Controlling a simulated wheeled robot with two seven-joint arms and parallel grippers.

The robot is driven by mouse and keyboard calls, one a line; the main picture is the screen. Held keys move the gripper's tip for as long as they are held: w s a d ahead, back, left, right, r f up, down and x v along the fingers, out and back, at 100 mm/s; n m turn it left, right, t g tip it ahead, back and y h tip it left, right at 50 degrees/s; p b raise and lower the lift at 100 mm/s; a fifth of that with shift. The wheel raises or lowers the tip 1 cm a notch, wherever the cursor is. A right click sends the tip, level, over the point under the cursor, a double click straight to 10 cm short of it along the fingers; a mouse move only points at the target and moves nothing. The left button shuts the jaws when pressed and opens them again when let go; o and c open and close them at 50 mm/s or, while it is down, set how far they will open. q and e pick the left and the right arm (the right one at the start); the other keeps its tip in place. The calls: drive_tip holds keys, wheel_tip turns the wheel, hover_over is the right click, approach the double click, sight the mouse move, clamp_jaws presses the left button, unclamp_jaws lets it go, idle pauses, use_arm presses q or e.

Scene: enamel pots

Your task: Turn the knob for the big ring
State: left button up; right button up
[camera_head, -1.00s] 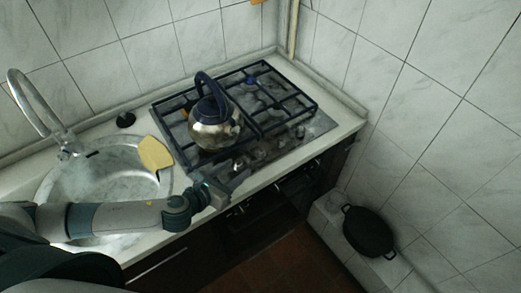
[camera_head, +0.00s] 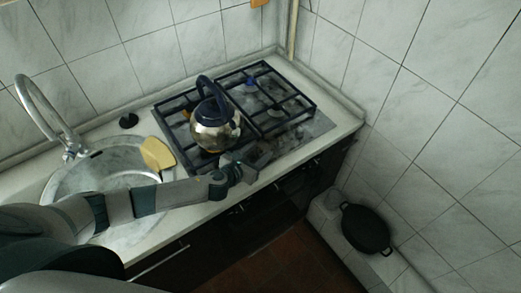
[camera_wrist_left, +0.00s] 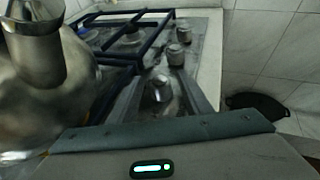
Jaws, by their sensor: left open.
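The gas hob (camera_head: 318,127) has a steel top, dark grates and a row of metal knobs along its front edge. In the left wrist view a near knob (camera_wrist_left: 158,92) appears between the two fingers of my left gripper (camera_wrist_left: 162,88). I cannot tell whether they touch it. Two more knobs, a middle one (camera_wrist_left: 176,55) and a far one (camera_wrist_left: 185,35), stand beyond. In the head view my left gripper (camera_head: 256,158) is open over the hob's front edge and hides some knobs. Which knob serves the big ring cannot be told. My right gripper is not in view.
A steel kettle (camera_head: 212,136) with a dark blue handle stands on the left grate, close to my left gripper. A black pan (camera_head: 365,229) sits low at the right.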

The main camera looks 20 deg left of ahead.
use_arm(q)
drive_tip(key=shift+w+d+f, duration=0.15)
drive_tip(key=shift+w+f, duration=0.15)
drive_tip(key=shift+w, duration=0.35)
drive_tip(key=shift+c, duration=0.7)
drive_tip(key=c, duration=0.9)
